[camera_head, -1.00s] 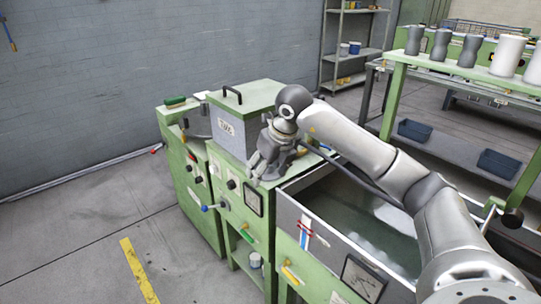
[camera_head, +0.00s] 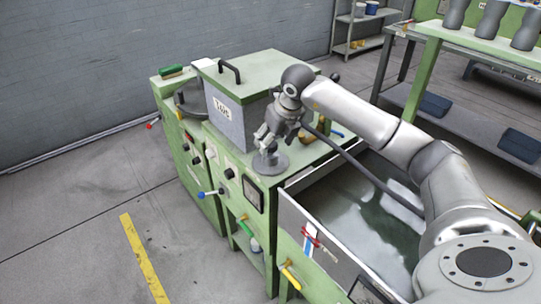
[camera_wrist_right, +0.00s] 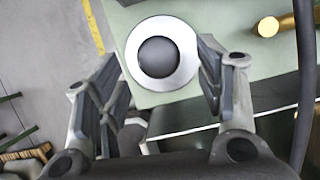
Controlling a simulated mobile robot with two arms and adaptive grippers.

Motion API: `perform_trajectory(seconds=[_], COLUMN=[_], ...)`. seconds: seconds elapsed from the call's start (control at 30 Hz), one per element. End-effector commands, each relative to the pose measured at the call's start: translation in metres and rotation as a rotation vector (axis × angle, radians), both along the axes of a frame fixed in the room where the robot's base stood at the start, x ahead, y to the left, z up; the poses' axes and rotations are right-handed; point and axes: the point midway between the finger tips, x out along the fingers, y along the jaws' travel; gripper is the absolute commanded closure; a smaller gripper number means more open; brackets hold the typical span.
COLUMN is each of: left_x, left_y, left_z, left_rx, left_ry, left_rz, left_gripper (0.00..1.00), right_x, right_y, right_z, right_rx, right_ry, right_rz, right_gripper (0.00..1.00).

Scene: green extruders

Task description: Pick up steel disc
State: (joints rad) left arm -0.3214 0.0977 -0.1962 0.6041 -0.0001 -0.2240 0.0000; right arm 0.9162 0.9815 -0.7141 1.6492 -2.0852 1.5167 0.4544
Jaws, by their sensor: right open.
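The steel disc (camera_head: 270,164) lies flat on the green machine top, near its front edge and in front of the grey box. In the right wrist view the disc (camera_wrist_right: 180,78) is a bright round plate with a dark round knob at its middle. My right gripper (camera_head: 268,143) points down just above the disc and partly covers it. In the wrist view its open fingers (camera_wrist_right: 160,70) stand either side of the disc, with nothing held. Whether they touch it I cannot tell. My left gripper is out of view.
A grey box with a green lid (camera_head: 238,95) and black handle stands close behind the gripper. A brass part (camera_wrist_right: 267,27) lies to the right on the machine top. An open water tank (camera_head: 365,215) is at right, with a dark hose (camera_head: 370,172) crossing it.

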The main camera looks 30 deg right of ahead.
Motion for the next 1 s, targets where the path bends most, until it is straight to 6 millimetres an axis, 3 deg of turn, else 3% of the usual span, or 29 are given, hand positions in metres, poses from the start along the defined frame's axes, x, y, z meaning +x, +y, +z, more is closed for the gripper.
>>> perform_trajectory(seconds=[0.33,0.6,1.0], left_x=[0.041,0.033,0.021], left_y=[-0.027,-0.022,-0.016], left_z=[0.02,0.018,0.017], left_rx=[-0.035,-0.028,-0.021], left_ry=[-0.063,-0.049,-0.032], left_rz=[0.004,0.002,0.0], left_gripper=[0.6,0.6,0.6], right_x=[0.018,0.019,0.019], right_y=[0.001,0.0,0.0], right_z=[-0.041,-0.045,-0.045], right_rx=[0.001,0.0,0.0], right_ry=[0.003,0.0,0.0], right_rz=[-0.001,0.0,0.0], right_gripper=[0.38,0.38,0.89])
